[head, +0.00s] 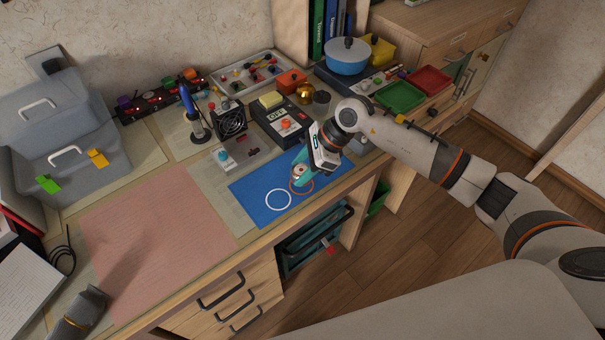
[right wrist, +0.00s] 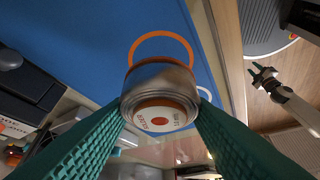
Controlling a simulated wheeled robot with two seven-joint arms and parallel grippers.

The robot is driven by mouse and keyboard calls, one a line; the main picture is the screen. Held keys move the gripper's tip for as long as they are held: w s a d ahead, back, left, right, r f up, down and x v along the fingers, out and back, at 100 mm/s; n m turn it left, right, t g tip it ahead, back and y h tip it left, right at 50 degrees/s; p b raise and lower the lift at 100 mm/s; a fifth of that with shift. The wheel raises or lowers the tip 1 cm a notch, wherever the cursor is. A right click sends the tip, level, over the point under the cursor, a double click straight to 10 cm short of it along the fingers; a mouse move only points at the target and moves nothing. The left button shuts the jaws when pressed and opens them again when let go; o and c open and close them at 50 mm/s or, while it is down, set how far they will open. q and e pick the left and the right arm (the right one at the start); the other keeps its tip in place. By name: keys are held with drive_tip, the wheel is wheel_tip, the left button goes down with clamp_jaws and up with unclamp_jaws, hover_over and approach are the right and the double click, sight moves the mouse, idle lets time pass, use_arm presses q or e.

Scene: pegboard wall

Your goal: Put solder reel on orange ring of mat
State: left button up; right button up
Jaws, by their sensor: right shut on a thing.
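The solder reel (right wrist: 160,78) is a silver coil with a white and orange end face. My right gripper (right wrist: 160,112) is shut on it, with a teal finger on each side. In the head view my right gripper (head: 300,172) points down over the blue mat (head: 250,188), close to the orange ring (head: 302,190). In the right wrist view the reel covers the near part of the orange ring (right wrist: 160,34); whether it touches the mat cannot be told. My left gripper (right wrist: 263,74) shows small in that view, empty above the floor, its fingers apart.
A white ring (head: 278,199) lies on the mat left of the orange one. A device with a red button (head: 285,124) and a small blue-fronted box (head: 224,156) stand behind the mat. A pink mat (head: 155,225) lies clear to the left. The desk's front edge is close.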

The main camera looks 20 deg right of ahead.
wheel_tip(320, 180, down, 3)
drive_tip(key=o, duration=1.3)
drive_tip(key=b+v, duration=0.1)
drive_tip(key=v, duration=1.1)
